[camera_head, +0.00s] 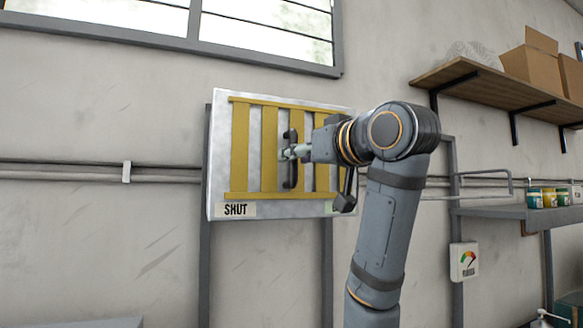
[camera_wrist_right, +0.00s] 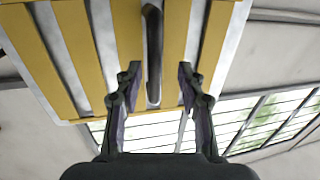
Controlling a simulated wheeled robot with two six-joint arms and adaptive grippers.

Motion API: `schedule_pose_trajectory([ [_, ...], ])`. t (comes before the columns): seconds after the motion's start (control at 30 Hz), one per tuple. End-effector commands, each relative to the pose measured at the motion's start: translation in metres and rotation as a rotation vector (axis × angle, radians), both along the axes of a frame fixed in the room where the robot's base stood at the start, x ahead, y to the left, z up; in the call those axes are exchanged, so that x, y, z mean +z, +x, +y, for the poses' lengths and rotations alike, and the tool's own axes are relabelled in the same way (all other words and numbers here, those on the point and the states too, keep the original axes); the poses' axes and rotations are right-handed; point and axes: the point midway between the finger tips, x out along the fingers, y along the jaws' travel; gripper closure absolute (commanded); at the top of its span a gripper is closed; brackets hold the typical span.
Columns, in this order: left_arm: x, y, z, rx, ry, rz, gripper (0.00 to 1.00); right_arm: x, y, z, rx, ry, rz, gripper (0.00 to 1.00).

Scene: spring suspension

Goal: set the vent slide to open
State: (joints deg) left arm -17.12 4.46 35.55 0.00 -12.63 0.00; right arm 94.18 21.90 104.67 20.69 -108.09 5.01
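The vent slide (camera_head: 270,150) is a pale panel with vertical yellow slats and yellow rails, and it also shows in the right wrist view (camera_wrist_right: 70,45). Its dark upright handle (camera_head: 290,180) stands near the panel's middle. A "SHUT" label (camera_head: 236,210) is at the lower left; a greenish label at the lower right is mostly hidden by my arm. My right gripper (camera_head: 293,152) is at the handle. In the right wrist view its fingers (camera_wrist_right: 158,75) are spread, with the handle (camera_wrist_right: 153,50) between them and a visible gap on both sides. My left gripper is out of view.
A wooden shelf (camera_head: 465,72) with a cardboard box (camera_head: 545,68) is at the upper right. A lower grey shelf (camera_head: 520,213) holds several small cans. Pipes run along the wall, and a window is above the panel.

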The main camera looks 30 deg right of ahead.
Motion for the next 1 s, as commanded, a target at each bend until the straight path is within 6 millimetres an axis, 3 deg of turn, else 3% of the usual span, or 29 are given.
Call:
schedule_pose_trajectory([
  [0.03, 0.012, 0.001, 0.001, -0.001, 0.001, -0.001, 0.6, 0.006, 0.009, -0.001, -0.001, 0.0, 0.003, 0.61],
  [0.2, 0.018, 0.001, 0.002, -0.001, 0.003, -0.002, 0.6, 0.005, 0.027, -0.002, -0.001, 0.001, -0.001, 0.61],
  [0.5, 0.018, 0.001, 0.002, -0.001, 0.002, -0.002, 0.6, 0.002, 0.03, -0.002, -0.001, 0.001, -0.002, 0.61],
  [0.57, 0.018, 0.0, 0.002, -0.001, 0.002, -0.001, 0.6, 0.002, 0.03, -0.002, -0.001, 0.001, -0.002, 0.66],
  [0.8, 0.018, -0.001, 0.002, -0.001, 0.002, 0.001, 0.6, 0.002, 0.03, -0.002, -0.001, 0.001, -0.002, 0.99],
  [1.0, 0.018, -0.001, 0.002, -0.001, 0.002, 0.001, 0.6, 0.002, 0.03, -0.002, -0.001, 0.002, -0.002, 1.0],
])
